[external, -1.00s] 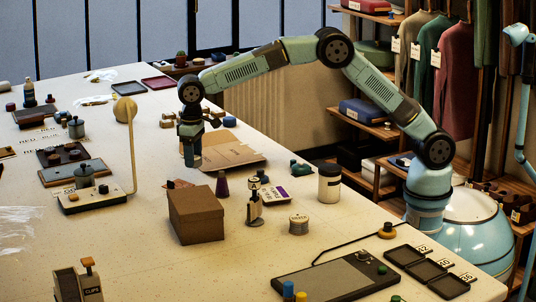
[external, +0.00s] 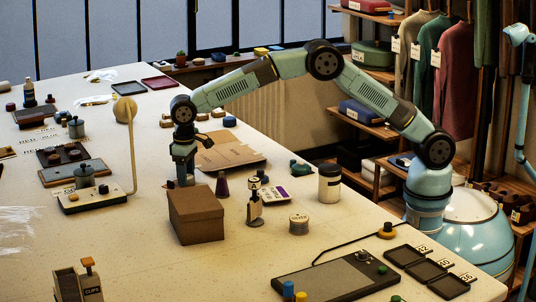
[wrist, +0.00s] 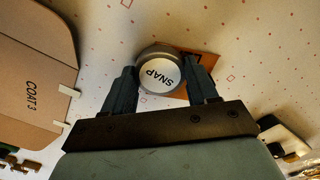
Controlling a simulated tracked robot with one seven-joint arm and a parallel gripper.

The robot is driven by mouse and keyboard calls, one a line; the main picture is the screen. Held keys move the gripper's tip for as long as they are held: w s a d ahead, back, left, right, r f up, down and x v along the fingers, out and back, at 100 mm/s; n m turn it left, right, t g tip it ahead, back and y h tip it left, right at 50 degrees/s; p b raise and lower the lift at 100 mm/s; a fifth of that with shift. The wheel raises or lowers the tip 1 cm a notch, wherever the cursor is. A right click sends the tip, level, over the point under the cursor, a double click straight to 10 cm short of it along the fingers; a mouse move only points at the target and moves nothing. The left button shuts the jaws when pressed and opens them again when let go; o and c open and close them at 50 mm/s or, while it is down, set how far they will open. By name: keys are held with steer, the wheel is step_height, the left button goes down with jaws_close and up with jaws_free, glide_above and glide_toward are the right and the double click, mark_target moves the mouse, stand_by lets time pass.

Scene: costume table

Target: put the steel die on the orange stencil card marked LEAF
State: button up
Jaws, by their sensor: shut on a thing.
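In the external view my gripper (external: 185,179) points down just behind a brown box, and the die is not distinguishable there. Whether the die touches the card I cannot tell.
The brown box (external: 196,216) stands close in front of my gripper. A brown folder marked COAT 3 (wrist: 38,78) lies nearby, also in the external view (external: 228,152). A lamp-like stand (external: 132,150) is on the left.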

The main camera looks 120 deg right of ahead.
steer(key=o, duration=1.3)
steer(key=shift+c, duration=0.2)
